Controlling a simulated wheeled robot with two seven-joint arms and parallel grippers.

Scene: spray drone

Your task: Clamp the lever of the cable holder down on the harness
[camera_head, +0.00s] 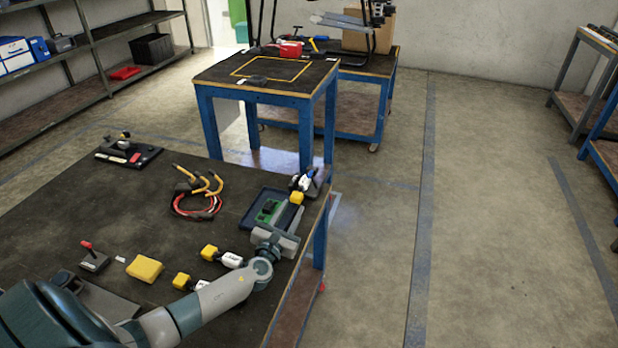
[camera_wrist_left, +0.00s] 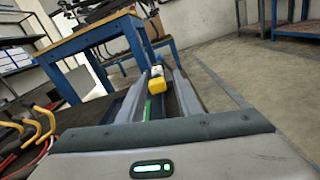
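My left gripper (camera_head: 288,222) is low over the right edge of the dark workbench, beside a tray with a green board (camera_head: 268,210). In the left wrist view its fingers (camera_wrist_left: 157,90) stand apart, with a yellow-and-white plug (camera_wrist_left: 156,84) showing between and beyond them; I see no grip on it. The plug also shows in the head view (camera_head: 297,197). A dark block with a red-tipped lever (camera_head: 92,256), raised, stands on the bench at left; it looks like the cable holder. The looped red cables with yellow ends (camera_head: 197,200), likely the harness, lie mid-bench. My right gripper is out of view.
Yellow-and-white plugs (camera_head: 222,256) and a yellow block (camera_head: 145,268) lie near my left forearm. A black board with small parts (camera_head: 128,151) lies at the far left. A blue-framed table (camera_head: 265,84) stands beyond the bench. The floor at right is clear.

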